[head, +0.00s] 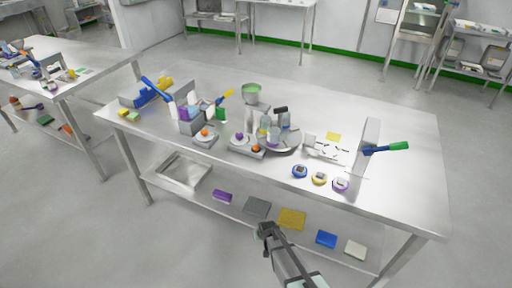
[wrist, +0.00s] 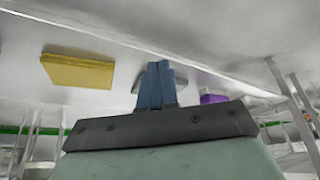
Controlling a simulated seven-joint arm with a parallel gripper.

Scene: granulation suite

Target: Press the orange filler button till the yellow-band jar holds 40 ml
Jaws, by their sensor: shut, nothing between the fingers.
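In the head view, two small orange, button-like spots show on the table: one (head: 205,132) on a pale base at the centre left, one (head: 257,148) at the right end of a low grey base. I cannot tell which is the filler button. Small clear jars (head: 265,126) stand by a round metal tray; their bands and fill levels are too small to read. My gripper (head: 264,229) is shut and empty, in front of the table and well apart from the buttons. Its closed blue-grey fingers (wrist: 157,84) also show in the wrist view.
The steel table (head: 400,196) has a clear front right corner. Three ringed discs (head: 319,178) lie near its front edge. An upright plate with a green-tipped lever (head: 398,146) stands right. The lower shelf holds a yellow block (wrist: 77,71), a purple block (wrist: 213,99) and others.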

